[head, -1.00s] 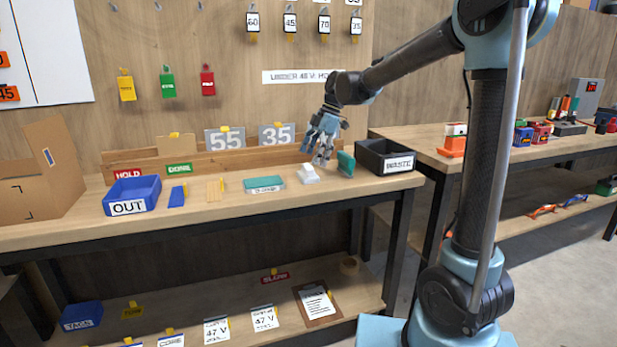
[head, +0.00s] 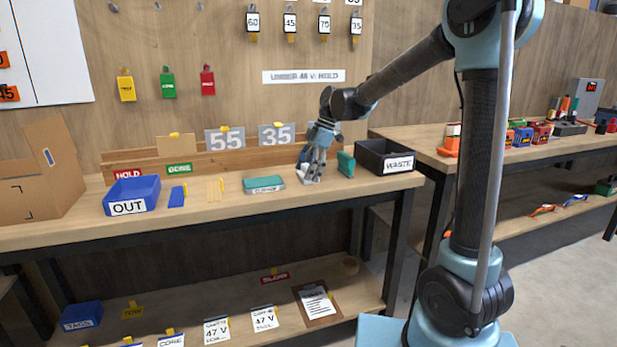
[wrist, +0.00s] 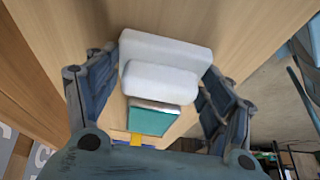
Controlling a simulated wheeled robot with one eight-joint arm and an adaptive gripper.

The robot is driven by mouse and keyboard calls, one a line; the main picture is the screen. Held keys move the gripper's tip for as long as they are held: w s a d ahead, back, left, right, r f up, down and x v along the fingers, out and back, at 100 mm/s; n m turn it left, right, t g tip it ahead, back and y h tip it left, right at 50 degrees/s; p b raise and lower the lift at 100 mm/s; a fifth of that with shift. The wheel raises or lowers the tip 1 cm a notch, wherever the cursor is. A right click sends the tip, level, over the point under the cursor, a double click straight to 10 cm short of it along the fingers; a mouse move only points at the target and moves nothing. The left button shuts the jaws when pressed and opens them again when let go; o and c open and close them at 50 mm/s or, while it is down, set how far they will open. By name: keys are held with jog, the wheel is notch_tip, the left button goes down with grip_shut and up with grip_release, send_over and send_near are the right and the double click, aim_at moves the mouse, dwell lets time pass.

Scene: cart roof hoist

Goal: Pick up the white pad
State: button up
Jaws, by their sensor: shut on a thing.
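The white pad (wrist: 162,82) is a stepped white block lying between my fingers in the wrist view. In the head view it is mostly hidden behind my gripper (head: 311,177), with only a bit of white showing. My gripper reaches down to the bench top between the teal pad and the upright green block. Its fingers are shut on the white pad, one on each side. I see no clear gap between the pad and the bench.
A teal pad (head: 264,183) on a labelled holder lies left of my gripper. An upright green block (head: 346,164) and a black WASTE bin (head: 388,160) stand close on the right. Behind are number plates (head: 277,135) on a wooden ledge. A blue OUT tray (head: 132,195) stands farther left.

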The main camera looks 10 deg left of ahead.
notch_tip(320, 180, up, 10)
dwell(0.7)
jog(key=o, duration=0.5)
jog(key=shift+c, duration=0.2)
jog(key=c, duration=0.4)
jog(key=shift+o, duration=0.2)
